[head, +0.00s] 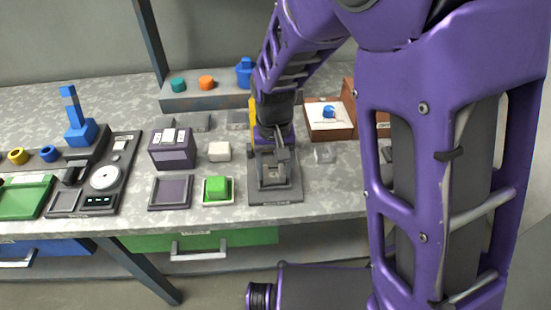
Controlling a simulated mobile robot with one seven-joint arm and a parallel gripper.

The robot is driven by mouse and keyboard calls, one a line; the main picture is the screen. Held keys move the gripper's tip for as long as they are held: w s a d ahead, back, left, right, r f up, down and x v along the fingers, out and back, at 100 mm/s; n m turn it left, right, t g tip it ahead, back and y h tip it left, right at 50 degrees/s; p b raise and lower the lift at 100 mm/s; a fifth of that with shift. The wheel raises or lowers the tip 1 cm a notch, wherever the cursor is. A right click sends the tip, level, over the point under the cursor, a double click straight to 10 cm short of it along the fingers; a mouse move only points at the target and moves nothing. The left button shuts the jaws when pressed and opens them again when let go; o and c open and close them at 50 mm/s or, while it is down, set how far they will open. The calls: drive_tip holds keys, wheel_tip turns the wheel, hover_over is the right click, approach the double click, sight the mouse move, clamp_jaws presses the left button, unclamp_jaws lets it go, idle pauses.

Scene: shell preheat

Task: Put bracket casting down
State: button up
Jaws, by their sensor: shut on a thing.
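My gripper (273,158) points down over a dark grey square fixture (278,197) near the front of the worktop. It is shut on a small grey piece (272,172), which I take to be the bracket casting. The fingers hide most of the piece. I cannot tell whether it touches the fixture or hangs just above it.
A wooden box (330,131) with a blue knob stands right.

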sight(274, 177)
drive_tip(key=shift+f, duration=0.1)
drive_tip(key=shift+f, duration=0.15)
drive_tip(key=o, duration=1.4)
drive_tip(key=shift+o, duration=0.2)
wheel_tip(274, 177, up, 12)
drive_tip(key=p, duration=0.2)
drive_tip(key=shift+r, duration=0.25)
